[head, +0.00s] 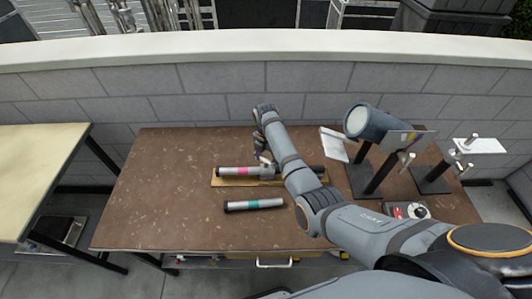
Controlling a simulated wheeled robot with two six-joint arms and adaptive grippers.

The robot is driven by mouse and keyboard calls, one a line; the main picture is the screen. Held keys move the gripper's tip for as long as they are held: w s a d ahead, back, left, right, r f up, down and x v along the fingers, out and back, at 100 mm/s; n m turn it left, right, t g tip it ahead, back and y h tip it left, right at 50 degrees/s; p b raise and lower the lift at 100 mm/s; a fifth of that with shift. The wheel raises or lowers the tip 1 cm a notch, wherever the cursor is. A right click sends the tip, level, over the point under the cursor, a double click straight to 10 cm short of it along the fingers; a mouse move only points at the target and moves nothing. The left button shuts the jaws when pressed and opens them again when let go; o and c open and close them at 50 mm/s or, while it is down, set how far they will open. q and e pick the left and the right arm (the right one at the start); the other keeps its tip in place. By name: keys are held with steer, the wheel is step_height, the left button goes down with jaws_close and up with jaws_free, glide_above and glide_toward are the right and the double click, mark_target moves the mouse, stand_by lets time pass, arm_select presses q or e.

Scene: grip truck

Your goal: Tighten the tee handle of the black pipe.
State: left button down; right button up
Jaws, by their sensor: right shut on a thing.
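A pipe (240,171) with a pink band lies lengthwise on a wooden board (222,183) on the brown table. A dark pipe end (317,169) shows on the same line, right of my forearm. A small metal fitting (267,171) sits near the pipe's middle, partly hidden by my right arm. My right gripper (263,158) points down at this fitting and is shut on a small part there, which looks like the tee handle. The fingertips are too small to see clearly. My left gripper is not in view.
A loose pipe (253,205) with a teal band lies in front of the board. Stands, one holding a dark blue cylinder (371,122), and a small red-and-grey device (406,211) occupy the right side. The brown table's (150,205) left part is clear. A block wall (220,78) stands behind.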

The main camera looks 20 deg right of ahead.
steer(key=m+p, duration=0.1)
steer(key=m, duration=0.1)
steer(key=m+p, duration=0.2)
steer(key=shift+r+m, duration=0.2)
steer(key=shift+m, duration=0.1)
steer(key=shift+f+m+p, duration=0.15)
steer(key=shift+m+p, duration=0.85)
steer(key=shift+m, duration=1.5)
steer(key=o, duration=1.2)
